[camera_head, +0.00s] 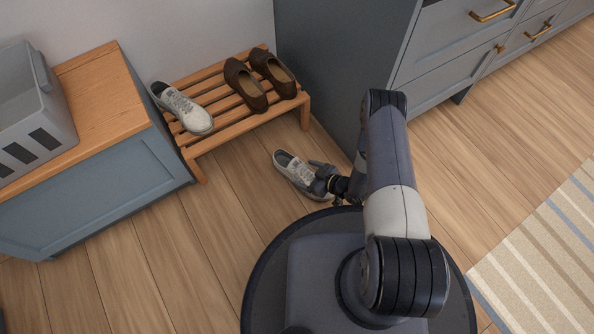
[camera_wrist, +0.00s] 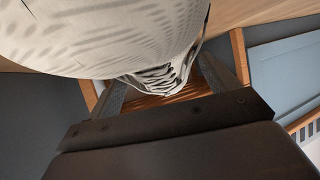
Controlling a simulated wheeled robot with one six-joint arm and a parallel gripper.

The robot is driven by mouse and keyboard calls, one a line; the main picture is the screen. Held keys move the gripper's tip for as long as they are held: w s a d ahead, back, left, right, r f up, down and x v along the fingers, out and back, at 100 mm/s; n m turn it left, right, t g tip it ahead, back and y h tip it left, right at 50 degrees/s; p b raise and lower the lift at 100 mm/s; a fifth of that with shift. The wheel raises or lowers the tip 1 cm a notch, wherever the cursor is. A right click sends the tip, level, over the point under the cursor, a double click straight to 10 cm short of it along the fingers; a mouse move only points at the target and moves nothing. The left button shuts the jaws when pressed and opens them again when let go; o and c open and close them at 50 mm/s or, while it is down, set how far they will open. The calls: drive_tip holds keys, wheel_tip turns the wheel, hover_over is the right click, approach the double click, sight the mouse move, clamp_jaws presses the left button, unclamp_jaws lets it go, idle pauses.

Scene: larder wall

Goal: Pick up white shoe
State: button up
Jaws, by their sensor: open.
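A white shoe (camera_head: 289,163) lies on the wooden floor in front of the shoe rack in the head view. My gripper (camera_head: 321,177) is at this shoe and hides part of it. In the wrist view the white shoe (camera_wrist: 105,40) fills the upper left, very close, with its laces between the two fingers. My gripper (camera_wrist: 163,84) is open there, one finger on each side of the shoe; I cannot tell whether they touch it. A second white shoe (camera_head: 184,106) stands on the left end of the rack.
The slatted wooden rack (camera_head: 217,107) also holds two brown shoes (camera_head: 245,84). A blue cabinet with a wooden top (camera_head: 105,87) and grey basket (camera_head: 32,125) stands left. Grey drawers (camera_head: 450,50) stand behind right. A striped rug (camera_head: 545,260) lies right. Floor left of the shoe is clear.

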drive_tip(key=c, duration=1.3)
drive_tip(key=shift+r, duration=0.1)
